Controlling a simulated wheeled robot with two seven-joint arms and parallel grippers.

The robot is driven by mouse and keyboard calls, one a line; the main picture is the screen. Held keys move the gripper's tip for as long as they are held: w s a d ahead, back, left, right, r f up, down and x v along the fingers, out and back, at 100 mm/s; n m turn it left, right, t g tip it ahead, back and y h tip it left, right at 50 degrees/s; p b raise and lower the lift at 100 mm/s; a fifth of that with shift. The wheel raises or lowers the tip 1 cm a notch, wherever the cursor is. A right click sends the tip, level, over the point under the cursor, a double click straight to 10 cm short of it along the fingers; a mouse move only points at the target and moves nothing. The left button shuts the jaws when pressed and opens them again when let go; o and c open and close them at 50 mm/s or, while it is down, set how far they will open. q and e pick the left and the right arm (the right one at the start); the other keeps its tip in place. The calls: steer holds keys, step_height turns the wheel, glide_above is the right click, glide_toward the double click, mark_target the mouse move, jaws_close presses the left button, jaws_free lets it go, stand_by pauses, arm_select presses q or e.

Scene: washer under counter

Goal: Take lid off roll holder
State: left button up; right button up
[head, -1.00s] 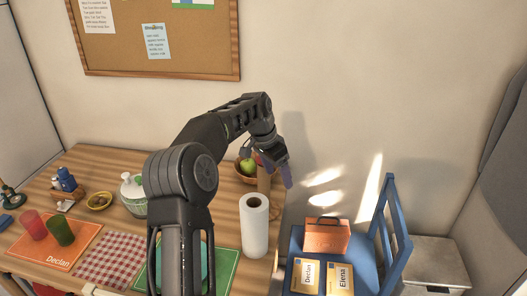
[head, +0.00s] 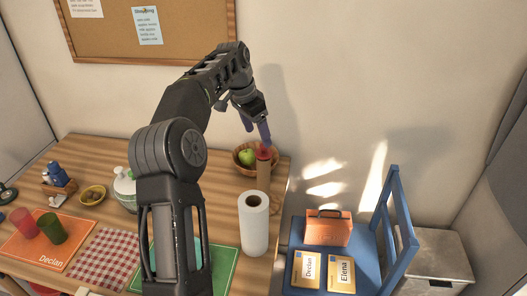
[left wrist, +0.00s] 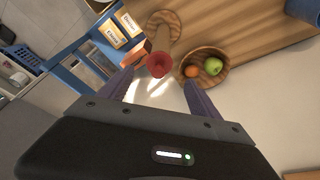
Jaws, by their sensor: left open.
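The roll holder (head: 263,174) is a wooden post standing near the back right of the table, with a red lid (head: 263,153) on its top. In the left wrist view the red lid (left wrist: 159,65) faces the camera, with the wooden post and round base (left wrist: 163,20) beyond it. My left gripper (head: 257,130) is open and empty, just above the lid. In the left wrist view the lid lies ahead, between the two purple fingers (left wrist: 160,88), apparently not touching them. My right gripper is not in view.
A white paper roll (head: 254,225) stands in front of the holder. A fruit bowl (head: 240,166) with a green apple is close on the holder's left. A blue chair (head: 373,255) with an orange box (head: 328,228) stands right of the table. The wall is behind.

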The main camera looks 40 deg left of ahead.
mark_target(262, 146)
arm_select(q)
steer(key=shift+w+f, duration=0.15)
steer(key=shift+f, duration=0.4)
steer(key=shift+p+x, duration=0.65)
steer(key=shift+x, duration=1.95)
steer(key=shift+d, duration=0.15)
steer(key=shift+c, duration=0.3)
steer(key=c, duration=1.3)
